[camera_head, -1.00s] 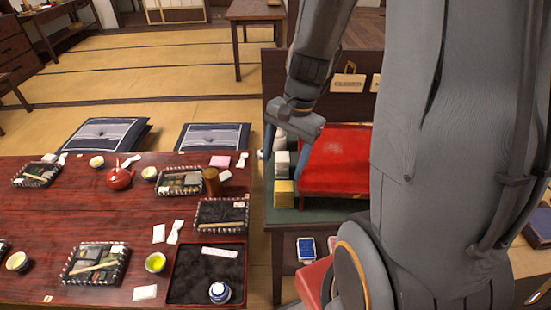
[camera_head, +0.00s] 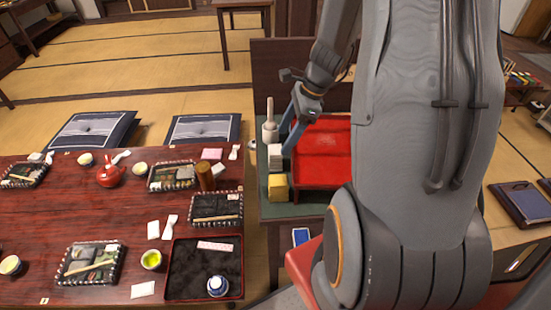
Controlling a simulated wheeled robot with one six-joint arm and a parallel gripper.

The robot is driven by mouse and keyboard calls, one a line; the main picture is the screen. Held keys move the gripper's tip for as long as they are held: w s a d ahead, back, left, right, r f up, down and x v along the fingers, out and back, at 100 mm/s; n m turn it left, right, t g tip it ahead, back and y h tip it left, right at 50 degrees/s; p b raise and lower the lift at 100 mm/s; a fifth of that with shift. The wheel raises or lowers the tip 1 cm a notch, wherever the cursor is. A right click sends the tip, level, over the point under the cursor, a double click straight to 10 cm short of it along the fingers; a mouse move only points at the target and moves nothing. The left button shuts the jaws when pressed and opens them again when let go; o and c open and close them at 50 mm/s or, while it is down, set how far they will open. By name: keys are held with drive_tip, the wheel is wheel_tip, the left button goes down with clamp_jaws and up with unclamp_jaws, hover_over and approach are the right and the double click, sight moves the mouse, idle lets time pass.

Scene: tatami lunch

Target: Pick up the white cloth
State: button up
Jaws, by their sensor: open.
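A small stack of white folded cloth (camera_head: 275,155) sits on the green top of the side stand, behind a yellow block (camera_head: 278,187). Other flat white pieces that may be cloth or paper lie on the red table, one at the front (camera_head: 143,290) and one near the middle (camera_head: 153,230). My gripper (camera_head: 290,142) is open and points down just right of the white stack. Its fingers overlap the stack's right edge in the picture, and I cannot tell whether they touch it. My wrist hides part of the area behind.
A red tray (camera_head: 322,170) stands right beside the stack. A white bottle-like thing (camera_head: 270,128) stands behind it. The stand has a raised dark back panel (camera_head: 285,62). The red table (camera_head: 60,215) on the left holds a teapot (camera_head: 110,173), cups and lunch boxes.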

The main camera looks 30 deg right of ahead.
sight(275, 149)
drive_tip(key=shift+w+p+x, duration=0.2)
drive_tip(key=shift+p+x, duration=0.35)
drive_tip(key=shift+x, duration=3.05)
drive_tip(key=shift+a+r, duration=0.1)
drive_tip(key=shift+a, duration=0.05)
drive_tip(key=c, duration=1.2)
drive_tip(key=shift+r, duration=0.15)
wheel_tip(275, 149, up, 10)
drive_tip(key=shift+f+b, duration=0.1)
drive_tip(key=shift+b, duration=0.2)
